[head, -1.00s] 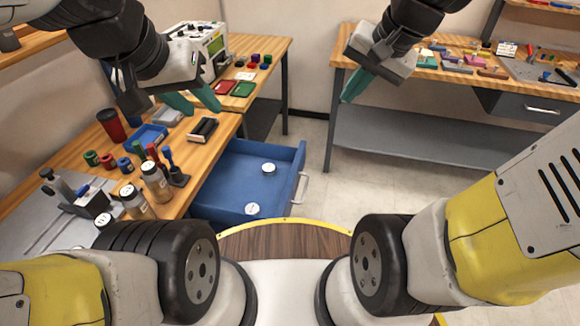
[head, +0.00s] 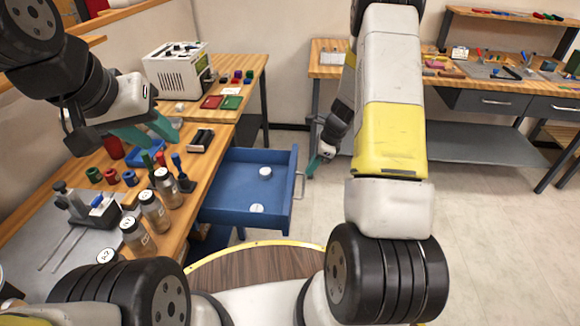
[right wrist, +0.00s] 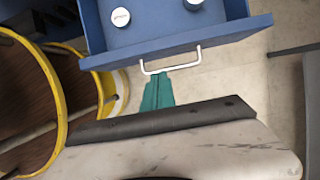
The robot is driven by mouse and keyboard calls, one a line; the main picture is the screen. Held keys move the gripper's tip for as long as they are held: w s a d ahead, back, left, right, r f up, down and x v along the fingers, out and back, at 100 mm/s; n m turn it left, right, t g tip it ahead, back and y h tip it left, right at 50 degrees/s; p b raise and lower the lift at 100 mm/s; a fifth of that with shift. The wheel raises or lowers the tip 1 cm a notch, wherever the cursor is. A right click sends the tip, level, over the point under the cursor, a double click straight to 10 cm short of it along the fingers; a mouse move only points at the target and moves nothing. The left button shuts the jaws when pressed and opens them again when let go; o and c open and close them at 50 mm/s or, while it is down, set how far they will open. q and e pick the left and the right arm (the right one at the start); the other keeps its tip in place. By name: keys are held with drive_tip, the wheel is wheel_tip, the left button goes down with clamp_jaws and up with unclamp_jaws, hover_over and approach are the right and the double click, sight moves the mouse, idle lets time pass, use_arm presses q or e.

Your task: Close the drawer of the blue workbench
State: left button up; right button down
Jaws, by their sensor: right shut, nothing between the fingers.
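The blue drawer (head: 240,205) stands pulled out from the wooden-topped workbench (head: 215,140) on the left. Two round white-topped items lie in it. Its pale bar handle (head: 300,184) is on the front panel, and the handle also shows in the right wrist view (right wrist: 171,70). My right gripper (head: 315,165) is shut and empty, its teal fingertips outside the drawer front. In the right wrist view its fingertips (right wrist: 159,78) sit just below the handle bar; I cannot tell whether they touch. My left gripper (head: 160,132) is open and empty above the left bench top.
Labelled jars (head: 155,212), coloured spools (head: 110,177) and a white machine (head: 178,70) crowd the left bench. A second bench (head: 460,80) stands at the back right. A yellow-rimmed round wooden surface (head: 255,265) is in front of me. Floor right of the drawer is clear.

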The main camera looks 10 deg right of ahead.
drive_tip(key=x, duration=0.9)
drive_tip(key=shift+a+f, duration=0.2)
drive_tip(key=shift+f, duration=0.1)
drive_tip(key=shift+w+a, duration=0.1)
hover_over(234, 194)
idle(0.4)
